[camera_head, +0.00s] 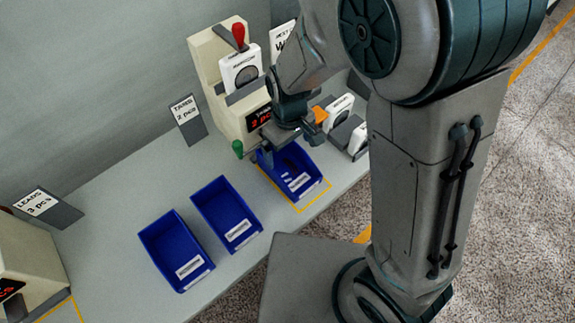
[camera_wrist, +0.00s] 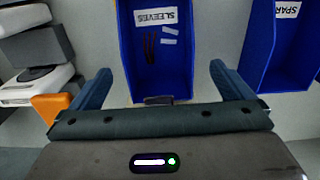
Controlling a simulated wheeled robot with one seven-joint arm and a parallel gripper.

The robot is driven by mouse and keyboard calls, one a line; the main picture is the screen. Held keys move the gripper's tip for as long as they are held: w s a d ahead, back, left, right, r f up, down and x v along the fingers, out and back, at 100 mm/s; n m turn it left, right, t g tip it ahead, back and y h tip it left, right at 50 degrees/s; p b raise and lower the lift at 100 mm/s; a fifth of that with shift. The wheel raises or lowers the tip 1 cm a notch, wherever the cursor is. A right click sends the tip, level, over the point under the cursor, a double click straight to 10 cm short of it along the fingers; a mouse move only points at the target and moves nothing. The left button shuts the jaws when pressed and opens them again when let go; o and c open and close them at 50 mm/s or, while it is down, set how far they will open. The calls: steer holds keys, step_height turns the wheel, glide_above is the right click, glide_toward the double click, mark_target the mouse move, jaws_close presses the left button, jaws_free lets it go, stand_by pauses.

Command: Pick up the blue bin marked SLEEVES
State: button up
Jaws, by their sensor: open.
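The blue bin marked SLEEVES (camera_head: 303,184) stands on the grey bench in front of a cream machine, inside a yellow outline. In the wrist view the SLEEVES bin (camera_wrist: 135,55) shows its label, with some white strips and dark red pieces inside. My gripper (camera_head: 285,148) is above the machine-side end of this bin in the head view and partly hides it. In the wrist view my gripper (camera_wrist: 160,72) is open, with one finger on each side of the bin's near end. Nothing is held. Whether the fingers touch the walls I cannot tell.
A second blue bin (camera_head: 222,212), labelled SPAR... in the wrist view (camera_wrist: 262,45), stands beside it. A third blue bin (camera_head: 170,243) is further left. The cream machine (camera_head: 222,75) rises close behind my gripper. An orange item (camera_head: 320,114) and white units (camera_head: 339,112) are to the right.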

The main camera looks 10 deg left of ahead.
glide_above(288, 172)
steer(key=shift+f+p, duration=0.35)
steer(key=shift+f, duration=3.95)
steer(key=c, duration=0.8)
steer(key=shift+r, duration=0.1)
